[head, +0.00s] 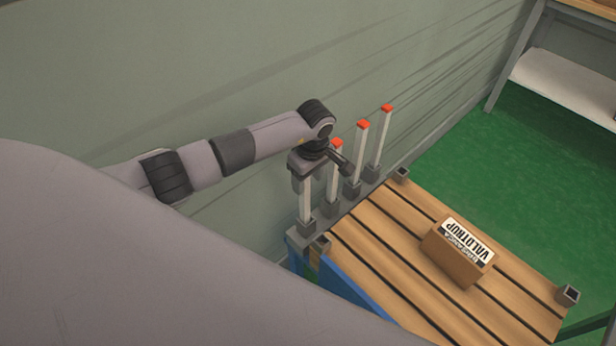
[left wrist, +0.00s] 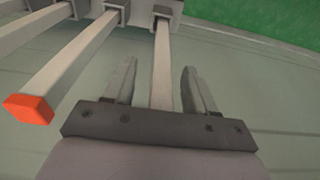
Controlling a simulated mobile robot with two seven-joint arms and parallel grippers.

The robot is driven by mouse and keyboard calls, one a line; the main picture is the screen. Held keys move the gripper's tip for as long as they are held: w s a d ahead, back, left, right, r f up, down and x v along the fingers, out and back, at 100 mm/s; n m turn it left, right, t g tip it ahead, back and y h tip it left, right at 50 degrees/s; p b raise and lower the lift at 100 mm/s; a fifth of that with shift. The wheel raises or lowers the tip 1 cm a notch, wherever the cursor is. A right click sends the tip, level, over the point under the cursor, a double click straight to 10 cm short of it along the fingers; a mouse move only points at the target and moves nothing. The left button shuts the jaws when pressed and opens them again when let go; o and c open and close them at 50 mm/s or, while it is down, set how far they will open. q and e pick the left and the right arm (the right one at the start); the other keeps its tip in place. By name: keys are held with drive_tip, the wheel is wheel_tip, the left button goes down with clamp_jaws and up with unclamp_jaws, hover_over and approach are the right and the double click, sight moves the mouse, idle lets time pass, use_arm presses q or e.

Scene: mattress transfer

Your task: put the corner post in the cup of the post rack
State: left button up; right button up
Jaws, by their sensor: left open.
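A pale corner post (head: 305,203) stands upright in the nearest cup (head: 306,226) of the grey post rack (head: 297,240) in the head view. Its top is hidden by my left gripper (head: 301,186). In the left wrist view the left gripper (left wrist: 160,66) is open, with one finger on each side of this post (left wrist: 162,75). Gaps show between post and fingers. The post's lower end meets a grey cup (left wrist: 163,13). My right gripper is in neither view.
Three red-tipped posts (head: 381,135) stand farther along the rack, close beside my left wrist. A slatted wooden platform (head: 375,243) with corner sockets (head: 568,294) carries a brown VALDTRUP box (head: 462,262). A wall rises behind the rack. Green floor (head: 510,160) is clear at right.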

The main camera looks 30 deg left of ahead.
use_arm(q)
wheel_tip(320, 180, up, 11)
drive_tip(key=d+p, duration=0.1)
drive_tip(key=p, duration=0.6)
drive_tip(key=s+d+f+n+g+h, duration=0.1)
drive_tip(key=s+d+n+h, duration=0.1)
drive_tip(key=s+d+h, duration=0.45)
drive_tip(key=s+d+f+n+h, duration=0.1)
drive_tip(key=s+d+n+h, duration=0.15)
drive_tip(key=d, duration=0.75)
drive_tip(key=s+d+r+n+t+h, duration=0.2)
drive_tip(key=d+r+n+t+h, duration=0.3)
drive_tip(key=d+r+n+h, duration=0.5)
drive_tip(key=w+a+f+n+t+y, duration=0.1)
drive_tip(key=a+n+t+y, duration=0.4)
drive_tip(key=n, duration=0.6)
drive_tip(key=a+f+n+t+y, duration=0.2)
drive_tip(key=a+n+t, duration=0.45)
drive_tip(key=n, duration=0.55)
drive_tip(key=s+a+f+n+g+y, duration=0.5)
drive_tip(key=s+a+f+n+y, duration=0.3)
drive_tip(key=n, duration=1)
drive_tip(key=s+a+f, duration=0.3)
drive_tip(key=s+f, duration=0.1)
drive_tip(key=f, duration=0.1)
drive_tip(key=shift+a+y, duration=0.3)
